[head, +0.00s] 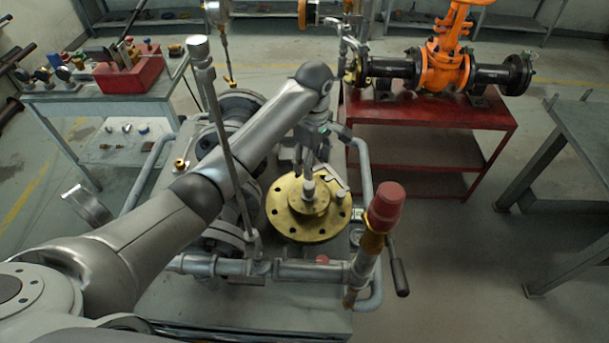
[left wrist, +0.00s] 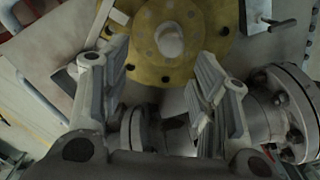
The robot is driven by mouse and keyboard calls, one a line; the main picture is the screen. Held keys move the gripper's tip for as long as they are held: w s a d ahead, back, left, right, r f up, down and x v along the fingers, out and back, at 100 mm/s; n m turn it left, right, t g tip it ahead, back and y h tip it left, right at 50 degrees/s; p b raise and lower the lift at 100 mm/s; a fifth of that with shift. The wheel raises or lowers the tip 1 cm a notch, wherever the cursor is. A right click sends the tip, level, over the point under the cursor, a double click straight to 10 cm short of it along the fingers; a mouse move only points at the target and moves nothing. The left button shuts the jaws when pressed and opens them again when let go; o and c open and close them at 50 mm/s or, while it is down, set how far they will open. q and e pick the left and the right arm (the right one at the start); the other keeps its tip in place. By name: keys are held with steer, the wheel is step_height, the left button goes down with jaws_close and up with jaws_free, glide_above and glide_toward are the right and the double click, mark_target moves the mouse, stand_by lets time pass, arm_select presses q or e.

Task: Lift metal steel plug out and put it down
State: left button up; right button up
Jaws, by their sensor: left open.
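The steel plug (head: 309,189) is a small pale round piece at the centre of a brass flange (head: 285,222). In the left wrist view the plug (left wrist: 170,40) shows as a whitish knob on the yellow flange (left wrist: 205,14). My left gripper (head: 309,166) comes down over the flange just behind the plug. In the left wrist view its two fingers (left wrist: 160,80) are spread apart, with nothing between the tips and the plug ahead of them. Whether the fingertips touch the flange cannot be told. My right gripper is not in view.
A red-capped post (head: 385,208) and grey pipes border the flange on the right and front. A thin upright rod (head: 222,130) stands left of it. A red table (head: 440,112) with an orange valve (head: 445,65) is behind right. A tool table (head: 105,97) is at left.

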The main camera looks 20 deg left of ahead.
mark_target(309, 184)
arm_select(q)
steer(key=f, duration=0.1)
steer(key=s+f, duration=0.1)
steer(key=f, duration=0.1)
steer(key=f+p, duration=0.1)
steer(key=shift+s+f, duration=0.2)
steer(key=shift+s, duration=0.05)
step_height(309, 184, down, 4)
steer(key=shift+s+a+f+p, duration=0.1)
steer(key=shift+a+f+p, duration=0.1)
steer(key=shift+p, duration=0.5)
steer(key=shift+d+f, duration=0.1)
steer(key=shift+f, duration=0.15)
steer(key=shift+c, duration=0.9)
steer(key=c, duration=0.9)
jaws_close()
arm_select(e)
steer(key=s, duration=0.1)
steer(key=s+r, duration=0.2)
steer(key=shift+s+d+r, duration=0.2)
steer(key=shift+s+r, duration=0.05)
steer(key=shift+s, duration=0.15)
arm_select(q)
steer(key=shift+r, duration=0.25)
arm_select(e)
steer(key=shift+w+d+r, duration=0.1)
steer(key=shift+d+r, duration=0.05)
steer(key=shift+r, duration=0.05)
